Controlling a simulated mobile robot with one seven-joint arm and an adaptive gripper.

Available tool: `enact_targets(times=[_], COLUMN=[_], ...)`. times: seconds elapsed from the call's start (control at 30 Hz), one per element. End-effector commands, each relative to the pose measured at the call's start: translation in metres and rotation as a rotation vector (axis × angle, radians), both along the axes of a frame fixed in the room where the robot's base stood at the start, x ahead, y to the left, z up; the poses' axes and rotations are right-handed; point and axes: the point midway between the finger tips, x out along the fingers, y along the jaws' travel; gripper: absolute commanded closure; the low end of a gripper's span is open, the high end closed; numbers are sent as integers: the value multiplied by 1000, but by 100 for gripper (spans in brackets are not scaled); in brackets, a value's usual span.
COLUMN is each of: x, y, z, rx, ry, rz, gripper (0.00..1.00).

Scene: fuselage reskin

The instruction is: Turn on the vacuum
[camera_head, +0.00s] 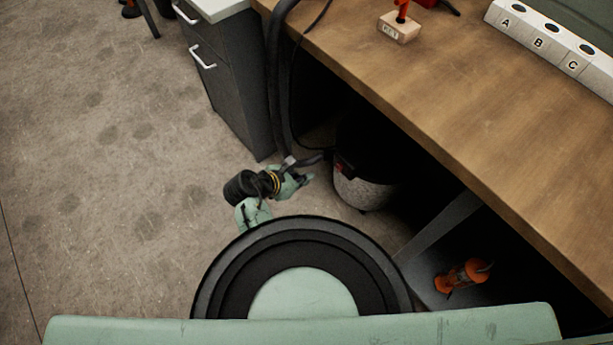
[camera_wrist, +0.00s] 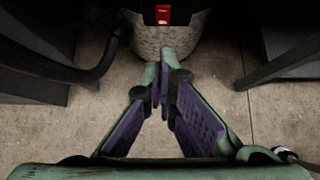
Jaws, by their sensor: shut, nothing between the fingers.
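The vacuum (camera_head: 362,190) stands on the floor under the workbench, a grey speckled canister with a dark upper part mostly lost in shadow. Its red switch (camera_wrist: 163,14) shows at the top middle of the wrist view, on the dark band above the speckled body (camera_wrist: 165,42). My gripper (camera_head: 306,179) is low beside the vacuum, to its left in the head view. In the wrist view my gripper (camera_wrist: 160,58) has its purple-padded fingers brought together at the tips, with nothing between them. The fingertips point toward the vacuum, just below the switch; whether they touch it I cannot tell.
A dark hose (camera_head: 276,80) runs down from the wooden workbench (camera_head: 450,85) to the vacuum. A grey drawer cabinet (camera_head: 228,85) stands to the left. An orange object (camera_head: 462,276) sits under the bench at right. Open concrete floor (camera_head: 100,180) lies left.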

Motion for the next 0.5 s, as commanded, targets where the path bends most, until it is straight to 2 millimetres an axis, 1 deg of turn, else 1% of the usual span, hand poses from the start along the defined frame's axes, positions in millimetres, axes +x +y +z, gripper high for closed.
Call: enact_targets(times=[0.17,0.23,0.4,0.5], x=[0,0,-5,-8], y=[0,1,7,11], z=[0,-4,-25,-33], rx=[0,-4,-43,-70], ry=[0,-2,-29,-51], rz=[0,1,5,5], gripper=[100,100,100,100])
